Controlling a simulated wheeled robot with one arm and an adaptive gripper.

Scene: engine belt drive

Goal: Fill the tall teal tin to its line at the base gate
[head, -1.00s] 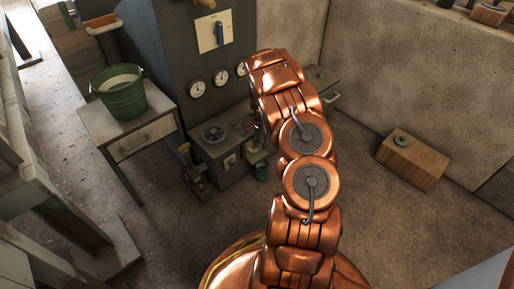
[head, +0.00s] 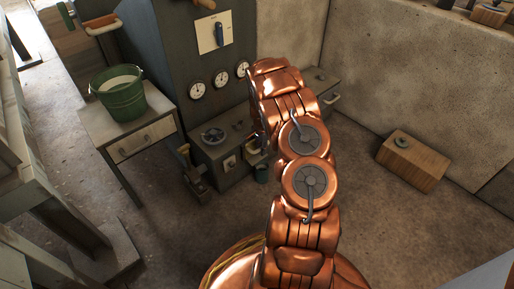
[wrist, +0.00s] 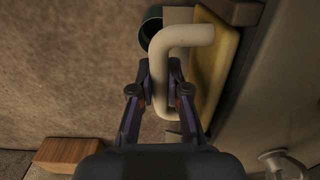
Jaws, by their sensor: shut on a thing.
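A small dark teal tin (head: 262,173) stands on the floor against the front of the low machine base. In the wrist view the tin (wrist: 151,27) shows at the top, its mouth partly covered by a cream bent bar (wrist: 190,35). My gripper (wrist: 161,80) is shut on the lower arm of this bar, one finger on each side. The tin's inside looks dark; no line or fill level can be made out. In the head view my gripper is hidden behind my copper arm. A yellow plate (wrist: 217,65) lies right of the bar.
The machine base (head: 215,150) carries a small wheel (head: 212,136). A green bucket (head: 122,97) stands on a side table (head: 148,140) at left. A wooden block (head: 412,160) lies on the floor at right. The floor between is clear.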

